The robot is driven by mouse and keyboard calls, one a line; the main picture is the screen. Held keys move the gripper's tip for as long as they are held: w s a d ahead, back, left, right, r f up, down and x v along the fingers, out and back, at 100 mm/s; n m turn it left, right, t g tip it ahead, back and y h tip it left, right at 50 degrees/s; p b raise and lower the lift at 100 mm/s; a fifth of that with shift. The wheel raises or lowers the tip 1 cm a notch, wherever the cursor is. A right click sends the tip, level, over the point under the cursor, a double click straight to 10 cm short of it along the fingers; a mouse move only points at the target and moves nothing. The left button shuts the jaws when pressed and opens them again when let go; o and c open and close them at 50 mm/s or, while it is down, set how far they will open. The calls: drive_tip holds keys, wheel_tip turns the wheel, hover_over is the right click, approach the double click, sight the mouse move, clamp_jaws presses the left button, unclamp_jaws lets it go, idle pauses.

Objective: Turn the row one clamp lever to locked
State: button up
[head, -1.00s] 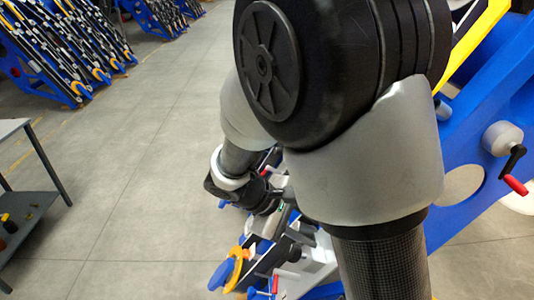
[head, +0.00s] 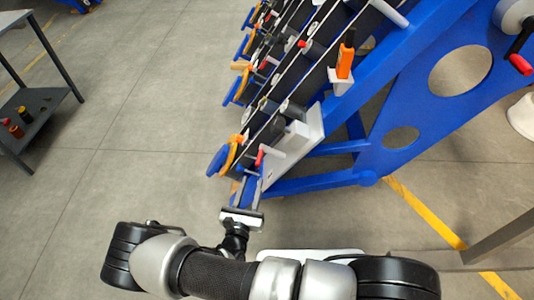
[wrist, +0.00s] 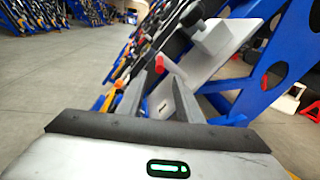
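A small red-tipped lever (head: 259,158) stands at the lower end of the nearest row unit on the blue chassis, beside a pale block (head: 297,135). It is probably the row one clamp lever; no label is readable. My gripper (head: 248,187) is just below this lever in the head view, pointing toward the row unit. In the wrist view, the two grey fingers (wrist: 158,82) stand apart with nothing seen held between them. A red piece (wrist: 159,64) shows beyond the fingertips, near the gap. I cannot tell whether a finger touches it.
A blue disc with an orange rim (head: 222,158) is left of the lever. Similar row units line up behind. An orange-handled part (head: 345,60) stands on the chassis beam (head: 400,60). A grey table (head: 40,100) is at far left; open floor (head: 140,130) lies between.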

sight(263, 147)
drive_tip(key=w+d+b, duration=0.1)
drive_tip(key=w, duration=0.4)
drive_tip(key=w+d+b, duration=0.1)
drive_tip(key=w, duration=0.5)
drive_tip(key=w+d+b, duration=0.1)
drive_tip(key=w, duration=0.5)
drive_tip(key=shift+d, duration=0.2)
clamp_jaws()
